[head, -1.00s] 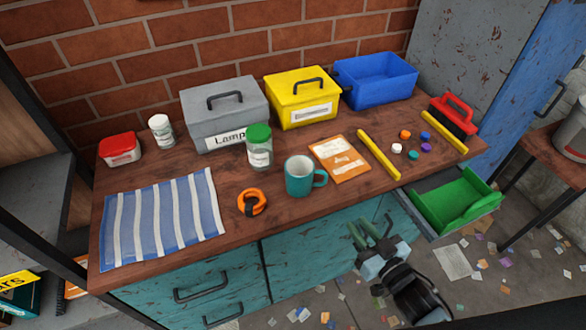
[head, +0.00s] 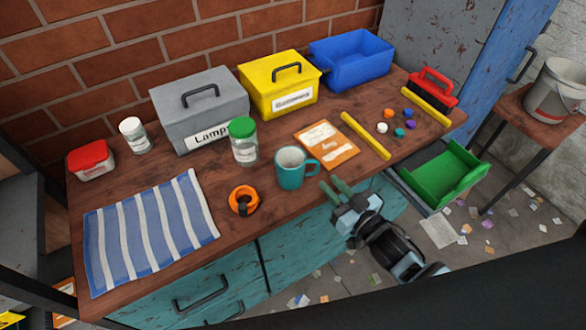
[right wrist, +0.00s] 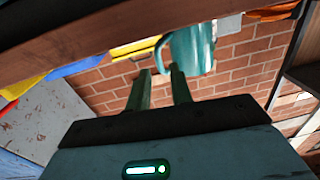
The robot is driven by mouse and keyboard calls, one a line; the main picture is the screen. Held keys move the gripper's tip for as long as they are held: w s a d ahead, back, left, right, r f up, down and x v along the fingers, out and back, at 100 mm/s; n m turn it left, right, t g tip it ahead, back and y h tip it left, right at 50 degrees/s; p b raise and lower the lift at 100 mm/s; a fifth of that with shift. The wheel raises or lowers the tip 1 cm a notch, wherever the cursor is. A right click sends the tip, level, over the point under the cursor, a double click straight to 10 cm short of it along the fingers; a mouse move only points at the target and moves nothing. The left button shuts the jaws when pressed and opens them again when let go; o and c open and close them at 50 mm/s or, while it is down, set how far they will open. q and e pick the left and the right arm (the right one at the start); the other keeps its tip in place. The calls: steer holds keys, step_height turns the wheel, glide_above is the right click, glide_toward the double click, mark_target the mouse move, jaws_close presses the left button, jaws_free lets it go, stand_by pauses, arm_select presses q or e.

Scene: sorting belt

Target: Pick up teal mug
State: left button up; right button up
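The teal mug (head: 290,170) stands upright near the front edge of the wooden workbench (head: 165,168), its handle pointing right. In the right wrist view the mug (right wrist: 196,50) shows at the top, beyond the fingertips. My right gripper (head: 333,186) is just right of the mug and in front of the bench edge. Its two green fingers (right wrist: 163,72) are apart with nothing between them. It does not visibly touch the mug. My left gripper is not in view.
Left of the mug lie an orange tape roll (head: 243,199) and a striped cloth (head: 150,232). A green-lidded jar (head: 244,146) stands behind left. An orange packet (head: 327,146) and yellow bar (head: 366,136) lie to the right.

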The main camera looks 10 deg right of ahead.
mark_target(298, 169)
steer(key=shift+x, duration=2.65)
steer(key=shift+d+f, duration=0.1)
jaws_close()
